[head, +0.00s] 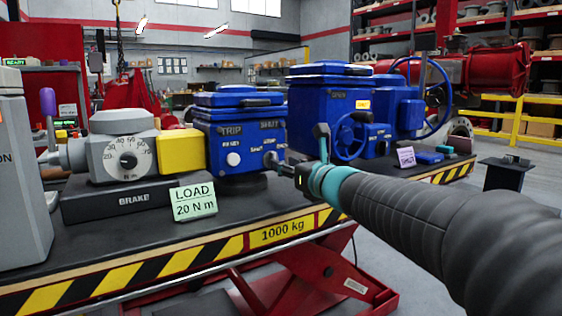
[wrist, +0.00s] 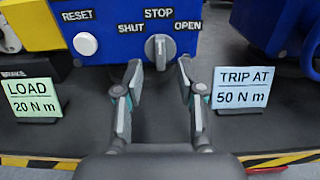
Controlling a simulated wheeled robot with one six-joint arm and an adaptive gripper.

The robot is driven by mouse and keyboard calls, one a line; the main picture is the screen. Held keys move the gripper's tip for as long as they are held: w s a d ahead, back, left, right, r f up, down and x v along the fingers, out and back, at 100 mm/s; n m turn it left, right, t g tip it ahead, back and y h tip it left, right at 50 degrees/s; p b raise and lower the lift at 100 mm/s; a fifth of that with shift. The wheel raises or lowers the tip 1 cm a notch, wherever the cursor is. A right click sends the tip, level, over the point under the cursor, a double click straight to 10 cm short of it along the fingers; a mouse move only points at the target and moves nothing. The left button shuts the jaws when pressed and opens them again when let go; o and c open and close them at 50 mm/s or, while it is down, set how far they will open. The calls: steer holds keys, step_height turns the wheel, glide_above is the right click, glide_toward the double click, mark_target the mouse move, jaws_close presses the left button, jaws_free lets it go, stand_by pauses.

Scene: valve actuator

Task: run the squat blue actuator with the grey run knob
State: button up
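The squat blue actuator (head: 238,112) stands on the lift table, beside a yellow coupling. Its front face fills the top of the wrist view (wrist: 112,50). The grey run knob (wrist: 159,50) is on that face, its grip upright and in line with STOP, with SHUT to its left and OPEN to its right. A white RESET button (wrist: 85,44) is further left. My gripper (wrist: 159,70) is open, its fingertips to either side of the knob in the picture with visible gaps. In the head view my gripper (head: 290,170) is close to the actuator's front right; contact cannot be told.
A LOAD 20 N m card (head: 194,201) and a TRIP AT 50 N m card (wrist: 240,90) stand in front. A grey brake unit (head: 124,160) is at left. A taller blue actuator (head: 320,105) with a handwheel (head: 435,95) stands close on the right.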

steer(key=shift+x, duration=2.1)
jaws_close()
